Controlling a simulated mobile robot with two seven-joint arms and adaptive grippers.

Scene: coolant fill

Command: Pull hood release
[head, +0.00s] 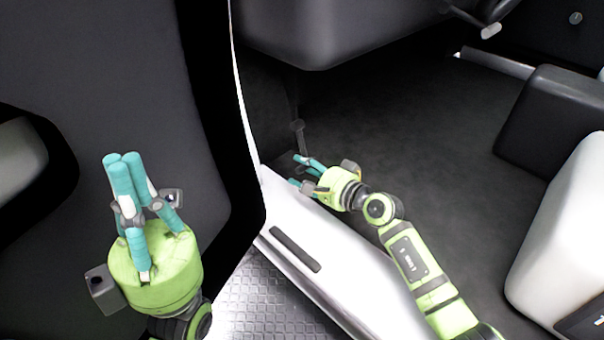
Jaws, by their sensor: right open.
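In the head view a small grey lever-like part (298,125) shows in the dark footwell, below the left end of the dashboard. It may be the hood release, but it is too small and dark to be sure. My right gripper (298,171) is open, with its teal fingers apart and pointing left just above the inner side of the door sill. It is below the grey part, with a visible gap, and nothing shows between its fingers. My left gripper (122,160) points up in front of the dark door panel. Its fingertips appear close together, and no held object shows.
The white door sill (345,262) runs under my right forearm. The dark dashboard (310,30) overhangs the footwell. The door panel (90,70) stands at left, and a seat (565,240) is at right. The carpeted floor (430,125) is clear.

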